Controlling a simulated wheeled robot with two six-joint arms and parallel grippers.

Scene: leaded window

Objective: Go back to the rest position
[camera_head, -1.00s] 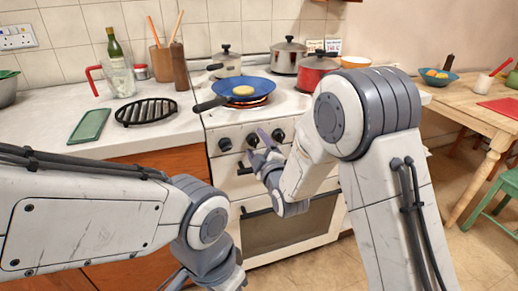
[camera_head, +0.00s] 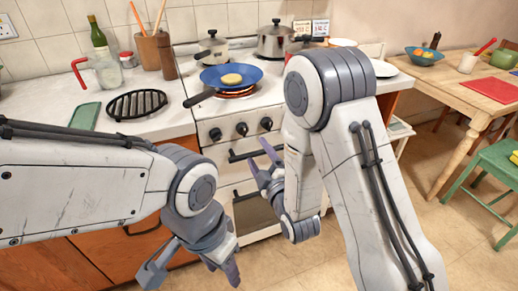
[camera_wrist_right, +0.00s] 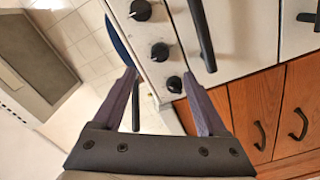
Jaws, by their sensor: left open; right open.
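My left gripper (camera_head: 191,274) is the lower one in the head view, open and empty, in front of the wooden cabinet and the stove. My right gripper (camera_head: 259,154) is open and empty in front of the white stove (camera_head: 222,160), near its oven handle. In the right wrist view, its two fingers (camera_wrist_right: 159,73) are spread apart with nothing between them, and the stove's knobs and a dark handle show beyond. Neither gripper holds anything.
A blue frying pan (camera_head: 212,75) with a yellow round item (camera_head: 232,79) sits on the stove, its handle pointing left. A steel pot (camera_head: 275,43) stands behind. A black rack (camera_head: 137,104) lies on the counter.

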